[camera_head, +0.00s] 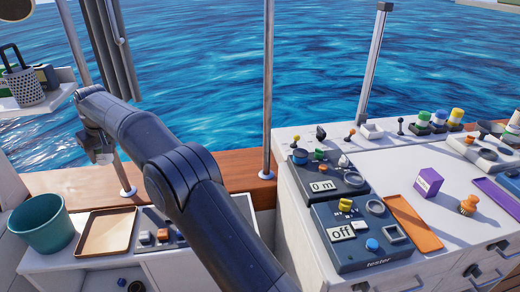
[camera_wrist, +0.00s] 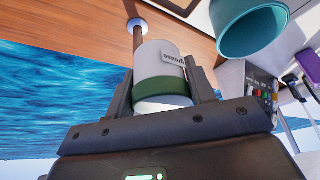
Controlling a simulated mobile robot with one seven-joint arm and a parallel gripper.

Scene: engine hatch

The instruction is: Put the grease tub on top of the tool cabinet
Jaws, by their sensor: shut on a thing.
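The grease tub (camera_wrist: 160,68) is a white cylinder with a dark green band and a "grease" label. In the wrist view it sits between the two fingers of my gripper (camera_wrist: 159,85), which is shut on it. In the head view my gripper (camera_head: 97,148) is at the left, in front of the water and wooden rail; I cannot make out the tub clearly there. A white cabinet (camera_head: 303,226) with drawers stands at the right. No label shows which unit is the tool cabinet.
A teal bucket (camera_head: 42,236) and a tan tray (camera_head: 88,250) sit on the low left unit. A shelf (camera_head: 35,106) holds a basket (camera_head: 22,88). Metal posts rise from the rail. Testers, an orange tray (camera_head: 413,222) and a purple box (camera_head: 428,184) crowd the right cabinet's top, with bare patches between.

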